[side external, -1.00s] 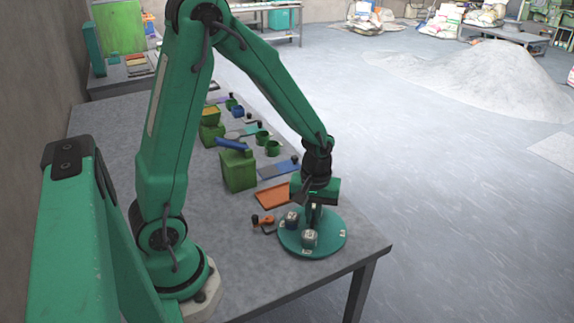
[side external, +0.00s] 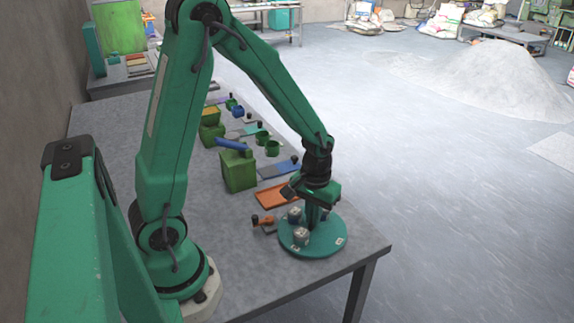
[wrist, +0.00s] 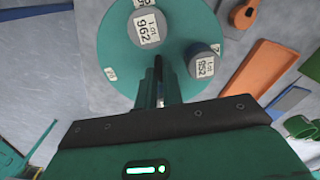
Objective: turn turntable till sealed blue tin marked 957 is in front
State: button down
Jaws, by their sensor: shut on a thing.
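The round green turntable (side external: 322,249) lies near the table's front corner; it also fills the top of the wrist view (wrist: 115,40). A grey-lidded tin (wrist: 146,27) reads 962. A second, dark-bodied tin with a bluish side (wrist: 204,62) has a label that looks like 952. In the side view the tins stand at the front (side external: 301,237) and behind it (side external: 294,214). I cannot make out a 957 mark.
An orange tray (side external: 277,196) lies just behind the turntable, and an orange tool with a dark knob (side external: 264,222) at its left. A green box (side external: 238,170), green cups (side external: 272,148) and other items line the table behind. The table's front corner is clear.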

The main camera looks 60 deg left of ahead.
jog(key=shift+m, duration=0.4)
jog(key=shift+m, duration=2.2)
jog(key=c, duration=1.7)
grip_release()
jog(key=shift+r, duration=0.15)
jog(key=shift+r, duration=3.6)
jog(key=shift+r, duration=0.15)
